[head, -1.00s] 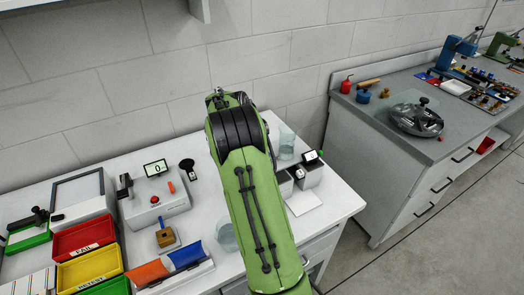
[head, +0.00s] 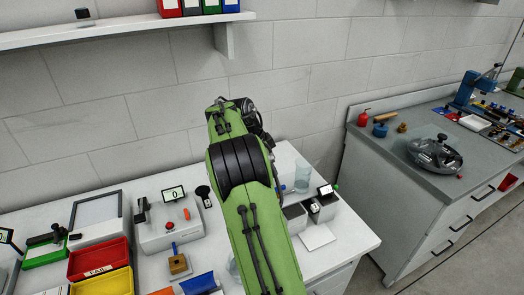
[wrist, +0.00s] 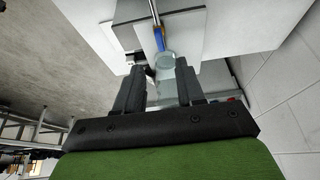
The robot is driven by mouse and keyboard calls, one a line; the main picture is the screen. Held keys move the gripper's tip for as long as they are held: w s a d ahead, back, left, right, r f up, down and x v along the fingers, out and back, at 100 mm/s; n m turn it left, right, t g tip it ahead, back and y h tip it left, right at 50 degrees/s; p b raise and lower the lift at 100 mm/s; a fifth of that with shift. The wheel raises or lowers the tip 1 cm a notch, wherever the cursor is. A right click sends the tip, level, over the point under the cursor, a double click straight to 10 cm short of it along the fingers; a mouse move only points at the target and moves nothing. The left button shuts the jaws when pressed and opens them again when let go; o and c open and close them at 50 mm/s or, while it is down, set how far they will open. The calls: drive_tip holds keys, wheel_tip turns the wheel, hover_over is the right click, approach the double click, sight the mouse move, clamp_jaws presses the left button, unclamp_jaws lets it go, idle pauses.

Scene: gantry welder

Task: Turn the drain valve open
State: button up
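No part is clearly recognisable as the drain valve. In the wrist view a small blue piece (wrist: 159,38) sits on a thin metal rod beside a clear cylinder (wrist: 166,62); I cannot tell whether it is the valve's handle. My gripper (wrist: 158,84) is open, its two dark fingers apart, with the clear cylinder seen beyond the gap. Nothing is visibly held. In the head view a clear vessel (head: 303,178) stands on the white bench right of my green arm, with a small blue spot (head: 284,187) beside it. My arm hides the gripper there.
The white bench (head: 352,243) also holds a grey device with a display (head: 173,193), red (head: 97,259) and yellow bins, and small grey boxes (head: 320,209). A wall shelf (head: 120,32) hangs above. A second bench (head: 390,160) stands to the right.

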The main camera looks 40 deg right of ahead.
drive_tip(key=p+v, duration=0.1)
drive_tip(key=v, duration=0.5)
drive_tip(key=shift+r+p, duration=0.15)
drive_tip(key=shift+p, duration=0.2)
drive_tip(key=shift+a, duration=0.15)
